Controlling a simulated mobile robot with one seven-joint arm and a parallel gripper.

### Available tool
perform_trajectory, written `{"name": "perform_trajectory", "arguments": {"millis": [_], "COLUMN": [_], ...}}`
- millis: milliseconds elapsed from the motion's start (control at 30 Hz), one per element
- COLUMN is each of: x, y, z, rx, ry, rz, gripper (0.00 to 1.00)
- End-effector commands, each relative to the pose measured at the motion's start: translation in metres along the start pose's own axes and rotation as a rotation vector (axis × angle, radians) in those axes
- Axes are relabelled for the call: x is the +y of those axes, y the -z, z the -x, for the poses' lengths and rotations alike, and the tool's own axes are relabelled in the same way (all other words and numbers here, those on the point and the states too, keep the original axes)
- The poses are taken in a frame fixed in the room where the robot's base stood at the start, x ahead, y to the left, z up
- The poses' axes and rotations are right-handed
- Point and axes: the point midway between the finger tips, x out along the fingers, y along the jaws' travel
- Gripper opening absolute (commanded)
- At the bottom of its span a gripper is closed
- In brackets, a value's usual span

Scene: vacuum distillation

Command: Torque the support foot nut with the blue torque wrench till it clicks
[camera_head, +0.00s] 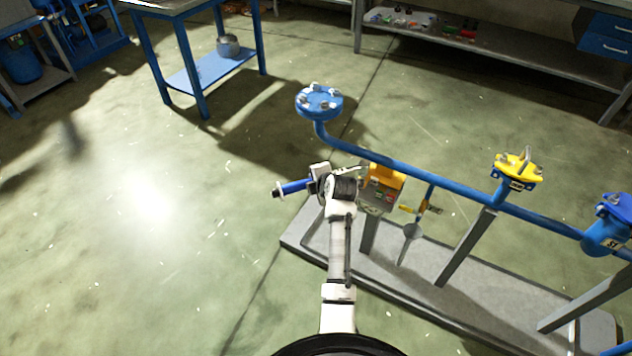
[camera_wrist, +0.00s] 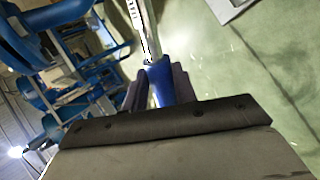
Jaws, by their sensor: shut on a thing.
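The blue torque wrench (camera_head: 295,187) is in my gripper (camera_head: 318,183), left of the blue pipe rig in the head view. Its blue handle sticks out to the left. In the wrist view the blue handle (camera_wrist: 160,84) sits between the two dark fingers of my gripper (camera_wrist: 158,88), which are shut on it, and its metal shaft runs up out of the picture. The support foot nut cannot be made out in either view. The grey rig base (camera_head: 300,246) lies below and to the right of my gripper.
The blue pipe (camera_head: 400,165) carries a blue flange (camera_head: 319,101) at its left end and a yellow flange (camera_head: 516,170) further right. A yellow box (camera_head: 381,185) is close right of my gripper. A blue table (camera_head: 182,55) stands behind. Floor at left is clear.

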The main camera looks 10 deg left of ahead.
Motion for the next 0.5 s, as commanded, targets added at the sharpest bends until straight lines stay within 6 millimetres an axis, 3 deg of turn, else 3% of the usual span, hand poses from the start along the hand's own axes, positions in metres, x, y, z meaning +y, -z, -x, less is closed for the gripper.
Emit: {"name": "perform_trajectory", "arguments": {"millis": [500], "x": [-0.003], "y": [-0.0006], "z": [-0.004], "rx": [-0.002], "ry": [-0.007], "rz": [0.002], "gripper": [0.0]}}
